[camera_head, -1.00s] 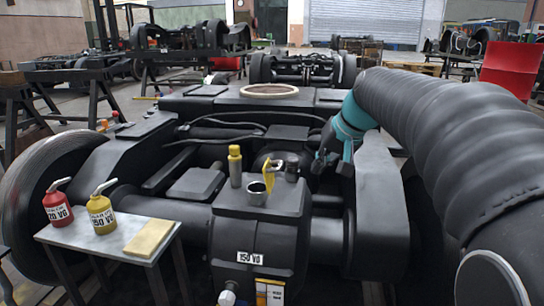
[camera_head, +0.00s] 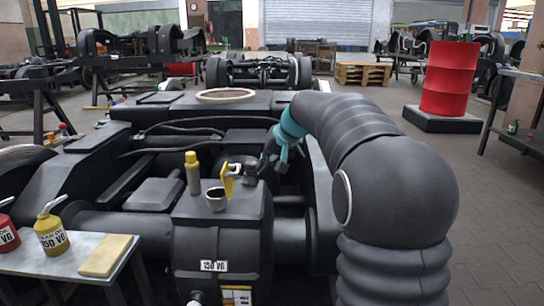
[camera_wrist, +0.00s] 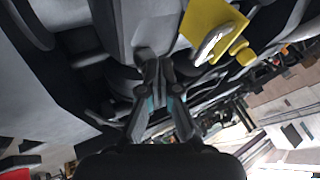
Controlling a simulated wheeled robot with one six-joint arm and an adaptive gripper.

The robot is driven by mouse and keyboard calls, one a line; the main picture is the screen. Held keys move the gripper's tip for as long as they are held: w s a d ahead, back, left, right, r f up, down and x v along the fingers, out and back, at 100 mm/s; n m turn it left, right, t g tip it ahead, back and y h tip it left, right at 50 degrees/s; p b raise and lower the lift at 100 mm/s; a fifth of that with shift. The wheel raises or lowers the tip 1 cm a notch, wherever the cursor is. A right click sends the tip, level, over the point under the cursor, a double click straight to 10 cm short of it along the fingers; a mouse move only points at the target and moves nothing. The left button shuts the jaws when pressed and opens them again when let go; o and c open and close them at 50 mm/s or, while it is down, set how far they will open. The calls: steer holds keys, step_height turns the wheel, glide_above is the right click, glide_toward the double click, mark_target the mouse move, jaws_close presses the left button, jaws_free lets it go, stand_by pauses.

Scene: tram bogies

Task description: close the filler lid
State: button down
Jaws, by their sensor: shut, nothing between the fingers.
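The yellow filler lid (camera_head: 227,181) stands upright, open, at the right side of the round filler neck (camera_head: 215,200) on top of the dark gearbox housing (camera_head: 222,240). In the wrist view the yellow lid (camera_wrist: 212,30) shows at the upper right, past my fingertips and apart from them. My gripper (camera_head: 270,160) is to the right of and behind the lid in the head view, near a dark round cap (camera_head: 250,172). In the wrist view my gripper (camera_wrist: 153,65) has its fingertips together, with nothing between them.
A yellow-topped post (camera_head: 192,172) stands left of the neck. A side table (camera_head: 60,285) holds a yellow oil can (camera_head: 50,232), a red can (camera_head: 6,235) and a yellow cloth (camera_head: 106,256).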

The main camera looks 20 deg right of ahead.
steer(key=a, duration=0.1)
steer(key=w+a, duration=0.1)
steer(key=a, duration=0.2)
steer(key=shift+w+f, duration=0.25)
steer(key=shift+w, duration=0.05)
steer(key=shift+r, duration=0.1)
